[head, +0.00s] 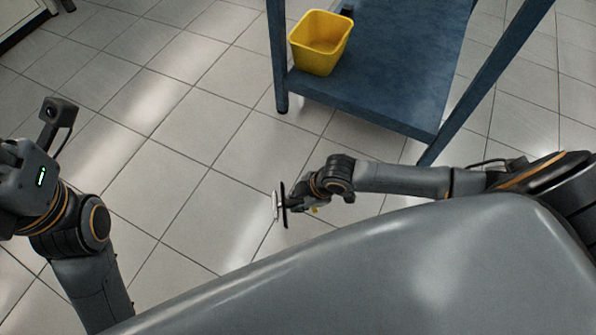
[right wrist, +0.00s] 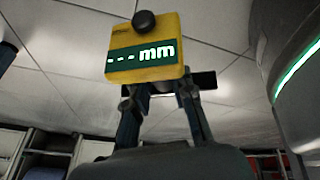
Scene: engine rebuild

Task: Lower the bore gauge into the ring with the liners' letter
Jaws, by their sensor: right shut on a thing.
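My right gripper (right wrist: 165,84) is shut on the bore gauge, whose yellow body (right wrist: 148,36) stands up between the fingers in the right wrist view. Its green display reads "- - - mm", and a round black knob sits on its top edge. In the head view the right gripper (head: 289,203) is held out over open floor, with only a small yellow speck of the gauge (head: 315,210) showing. My left wrist is at the left edge of the head view; its gripper fingers are outside the picture. No ring or letter of the liners shows in either view.
A blue table or cart (head: 390,75) stands beyond my right arm, with legs reaching the floor. A yellow open bin (head: 322,55) stands on its left end. Tiled floor (head: 190,130) is free between my arms. In the right wrist view, shelving (right wrist: 40,150) shows at lower left.

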